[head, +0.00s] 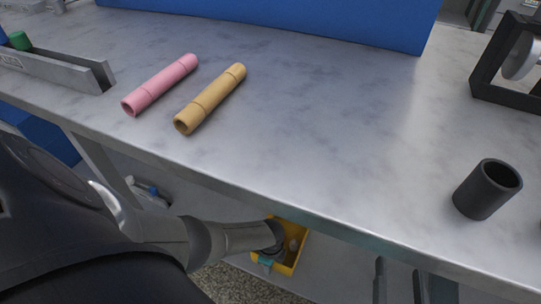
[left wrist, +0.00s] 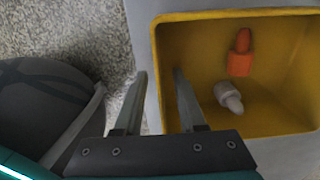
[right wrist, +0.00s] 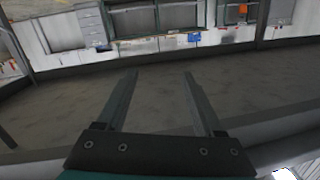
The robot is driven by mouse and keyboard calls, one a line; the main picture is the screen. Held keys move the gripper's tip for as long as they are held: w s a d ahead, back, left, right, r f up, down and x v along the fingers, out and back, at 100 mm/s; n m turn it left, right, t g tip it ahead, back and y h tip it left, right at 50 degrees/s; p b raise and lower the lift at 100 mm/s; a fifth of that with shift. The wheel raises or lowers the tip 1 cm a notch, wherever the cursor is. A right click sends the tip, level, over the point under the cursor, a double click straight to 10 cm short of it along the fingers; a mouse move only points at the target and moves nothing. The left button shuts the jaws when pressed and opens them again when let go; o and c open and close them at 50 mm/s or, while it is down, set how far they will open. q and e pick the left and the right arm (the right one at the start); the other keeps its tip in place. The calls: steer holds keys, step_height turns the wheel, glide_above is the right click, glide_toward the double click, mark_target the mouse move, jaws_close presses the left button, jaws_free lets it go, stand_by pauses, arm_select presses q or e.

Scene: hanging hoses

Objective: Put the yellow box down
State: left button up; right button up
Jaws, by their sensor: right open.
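The yellow box (head: 301,250) is low, below the table's front edge in the head view, partly hidden by my left arm. In the left wrist view the box (left wrist: 235,13) shows from above, with an orange piece (left wrist: 240,55) and a white piece (left wrist: 229,96) inside. My left gripper (left wrist: 160,75) is at its near left wall, one finger outside and one over the inside. The fingers stand apart, with gaps beside the wall. My right gripper (head: 400,270) is open and empty at the bottom of the head view; its fingers (right wrist: 160,75) show wide apart in its wrist view.
On the grey table (head: 330,110) lie a pink tube (head: 160,84) and a tan tube (head: 210,98). A black cup-like cylinder (head: 487,189) stands at the right, a black frame (head: 485,75) behind it. A grey holder (head: 55,72) is at the left. The table's middle is clear.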

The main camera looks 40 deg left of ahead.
arm_select(q)
steer(key=shift+r+p, duration=0.6)
steer(key=shift+r, duration=0.15)
steer(key=shift+r+p, duration=0.6)
steer(key=shift+r, duration=0.1)
steer(key=shift+r+p, duration=0.6)
steer(key=shift+r, duration=0.1)
steer(key=shift+r+p, duration=0.6)
steer(key=shift+r, duration=0.1)
steer(key=shift+r+p, duration=0.6)
steer(key=shift+r, duration=0.15)
arm_select(e)
steer(key=s+d+f+g+h, duration=0.2)
steer(key=s+d+g+h, duration=0.25)
steer(key=d+g, duration=0.55)
arm_select(q)
step_height(320, 180, up, 4)
steer(key=p, duration=0.3)
steer(key=shift+f, duration=0.15)
steer(key=shift+r+p, duration=0.3)
steer(key=shift+r, duration=0.15)
arm_select(e)
step_height(320, 180, down, 7)
steer(key=g+h, duration=0.1)
steer(key=g, duration=0.1)
steer(key=shift+s+d+f, duration=0.15)
steer(key=shift+s+d, duration=0.15)
steer(key=shift+d, duration=0.15)
steer(key=shift+f, duration=0.15)
